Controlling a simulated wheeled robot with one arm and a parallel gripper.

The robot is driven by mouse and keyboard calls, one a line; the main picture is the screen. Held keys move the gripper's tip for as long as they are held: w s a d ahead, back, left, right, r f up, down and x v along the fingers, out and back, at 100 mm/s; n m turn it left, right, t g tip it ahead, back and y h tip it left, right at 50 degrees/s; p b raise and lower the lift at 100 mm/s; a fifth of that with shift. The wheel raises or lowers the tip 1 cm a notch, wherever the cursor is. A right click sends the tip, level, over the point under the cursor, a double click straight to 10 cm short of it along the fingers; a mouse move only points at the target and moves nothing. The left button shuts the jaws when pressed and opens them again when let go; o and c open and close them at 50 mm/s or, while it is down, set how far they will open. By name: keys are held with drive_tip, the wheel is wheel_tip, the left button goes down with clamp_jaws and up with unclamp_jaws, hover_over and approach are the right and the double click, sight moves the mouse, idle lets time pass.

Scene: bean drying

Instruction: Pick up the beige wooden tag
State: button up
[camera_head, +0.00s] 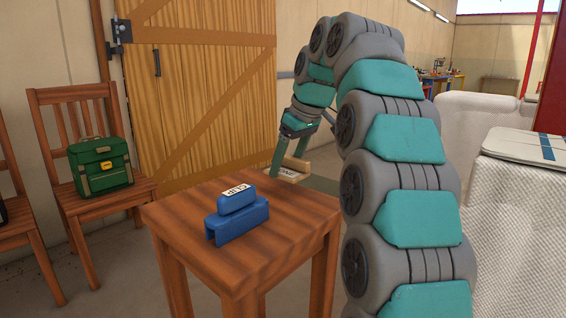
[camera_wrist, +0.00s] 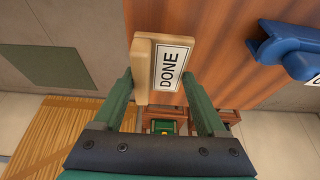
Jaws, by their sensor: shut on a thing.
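The beige wooden tag (camera_head: 298,163) with a white DONE label is at the far right edge of the wooden table, partly hidden by my arm in the head view. In the wrist view the tag (camera_wrist: 143,62) lies between the two green fingers of my gripper (camera_wrist: 157,82). My gripper (camera_head: 281,158) is shut on the tag. I cannot tell whether the tag still touches the tabletop.
The wooden table (camera_head: 190,230) bears a blue clip-shaped block (camera_head: 238,222) with a white label, left of the tag. A green bag (camera_head: 101,165) sits on a wooden chair (camera_head: 130,193) at the left. A wooden door (camera_head: 205,90) stands behind. White padded blocks (camera_head: 520,215) are at the right.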

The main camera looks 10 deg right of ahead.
drive_tip(key=s+d, duration=0.1)
drive_tip(key=s, duration=0.3)
drive_tip(key=s+d+r, duration=0.1)
drive_tip(key=s+d, duration=0.1)
drive_tip(key=s, duration=0.2)
drive_tip(key=s+d+b, duration=0.1)
drive_tip(key=s+d, duration=0.1)
drive_tip(key=s, duration=0.3)
drive_tip(key=shift+r, duration=0.2)
